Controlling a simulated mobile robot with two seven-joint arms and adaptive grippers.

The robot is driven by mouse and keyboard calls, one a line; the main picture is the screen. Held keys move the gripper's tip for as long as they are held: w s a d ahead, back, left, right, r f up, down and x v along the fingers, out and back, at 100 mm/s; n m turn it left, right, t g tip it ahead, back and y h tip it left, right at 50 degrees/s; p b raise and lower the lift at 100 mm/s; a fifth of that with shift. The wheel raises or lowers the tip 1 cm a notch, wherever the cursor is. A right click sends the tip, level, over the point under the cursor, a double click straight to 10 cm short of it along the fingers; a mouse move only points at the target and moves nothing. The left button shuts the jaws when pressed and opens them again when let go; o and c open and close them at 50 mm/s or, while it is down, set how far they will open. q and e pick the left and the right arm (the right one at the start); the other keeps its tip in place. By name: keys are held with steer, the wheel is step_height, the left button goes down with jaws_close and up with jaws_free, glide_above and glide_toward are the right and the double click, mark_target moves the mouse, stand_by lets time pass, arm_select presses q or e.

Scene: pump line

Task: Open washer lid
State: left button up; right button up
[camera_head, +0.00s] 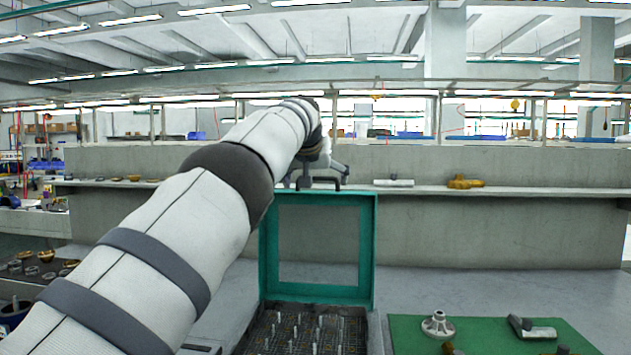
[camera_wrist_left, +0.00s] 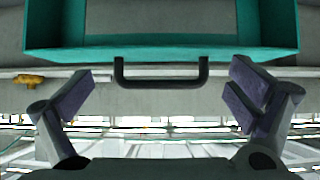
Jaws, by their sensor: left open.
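The washer lid (camera_head: 368,250) is a teal frame with a window. It stands upright at the back of the washer (camera_head: 250,340), whose dark basin with several upright pegs lies exposed. The lid's dark handle (camera_head: 320,181) is on its top edge, and it also shows in the left wrist view (camera_wrist_left: 160,82). My left gripper (camera_head: 316,174) is at the lid's top edge. In the left wrist view my left gripper (camera_wrist_left: 163,97) is open, with its fingers apart on either side of the handle and visible gaps to it. My right gripper is not in view.
A green mat (camera_head: 410,343) right of the washer bears a metal flange (camera_head: 437,326) and a grey-and-white part (camera_head: 533,329). A wall shelf (camera_head: 540,191) behind the lid holds a white part (camera_head: 393,182) and a yellow part (camera_head: 465,182). My left arm hides much of the left side.

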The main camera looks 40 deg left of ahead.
arm_select(q)
steer(key=v, duration=1.2)
steer(key=shift+f, duration=0.1)
